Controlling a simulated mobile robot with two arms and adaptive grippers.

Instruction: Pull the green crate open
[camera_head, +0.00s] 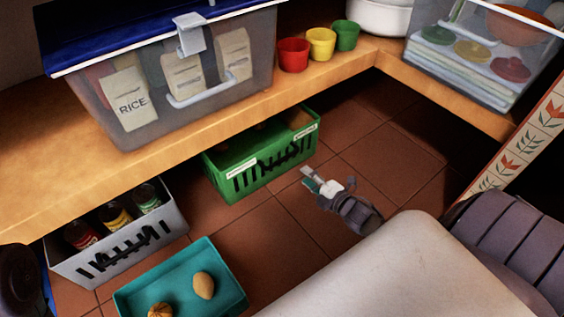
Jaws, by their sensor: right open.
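The green crate (264,181) sits on the tiled floor, partly under the wooden shelf. Its slotted front and two pale labels face me, and its back part is hidden under the shelf. Something brownish shows inside it, too dark to make out. My right gripper (309,179) is open and empty, low over the floor just to the right of the crate's front. A small gap seems to lie between its fingertips and the crate. My left gripper is not in view.
A grey crate (120,256) with bottles stands left of the green crate. A teal tray (232,270) lies on the floor in front. A clear bin with a blue lid (150,40) and three small cups (321,45) stand on the shelf (55,182). Floor tiles right of the green crate are clear.

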